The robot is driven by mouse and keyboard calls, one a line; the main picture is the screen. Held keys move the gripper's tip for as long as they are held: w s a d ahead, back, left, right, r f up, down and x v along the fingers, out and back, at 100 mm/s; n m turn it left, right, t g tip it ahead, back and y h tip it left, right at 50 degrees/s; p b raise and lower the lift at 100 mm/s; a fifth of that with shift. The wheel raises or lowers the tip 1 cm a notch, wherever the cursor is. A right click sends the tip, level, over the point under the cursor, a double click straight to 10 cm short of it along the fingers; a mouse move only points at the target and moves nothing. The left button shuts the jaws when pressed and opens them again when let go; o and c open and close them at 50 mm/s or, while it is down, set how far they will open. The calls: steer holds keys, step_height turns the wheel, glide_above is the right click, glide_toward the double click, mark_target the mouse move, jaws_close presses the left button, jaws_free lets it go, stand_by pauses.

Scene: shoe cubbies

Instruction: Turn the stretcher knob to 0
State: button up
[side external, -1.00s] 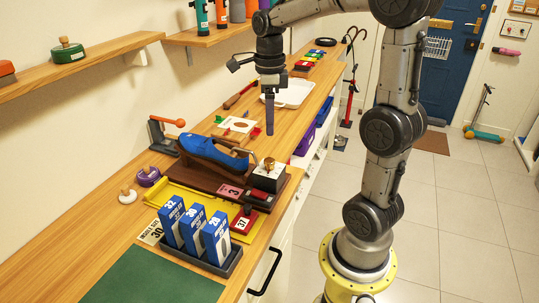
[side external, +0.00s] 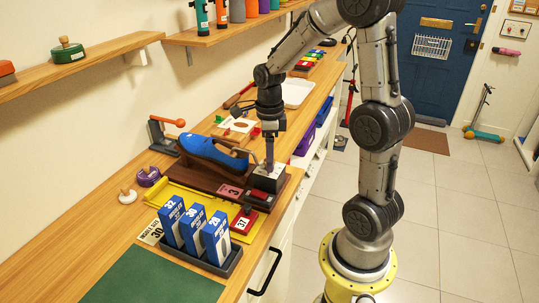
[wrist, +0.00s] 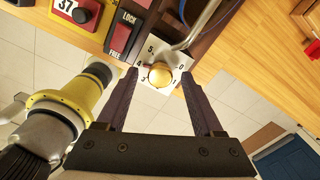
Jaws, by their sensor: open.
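The stretcher knob (wrist: 161,75) is a round brass knob on a white dial plate (wrist: 146,50) with black numbers, among them 5, 4 and 0. Which number it points at is not clear. The plate tops a dark box (side external: 267,180) at the right end of the stretcher base, beside the blue shoe (side external: 212,152). My gripper (wrist: 158,77) is open, with one finger on each side of the knob; the wrist view shows gaps on both sides. In the side external view my gripper (side external: 269,166) points down over the box and hides the knob.
A red LOCK/FREE switch (wrist: 122,38) and a red counter reading 37 (wrist: 77,12) sit near the dial. A pink tag with a 3 (side external: 230,191) lies on the base. Blue boxes (side external: 194,230) stand in front in a dark tray (side external: 231,262).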

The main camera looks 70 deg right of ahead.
jaws_close()
steer(key=shift+r+n, duration=0.1)
steer(key=shift+n, duration=0.2)
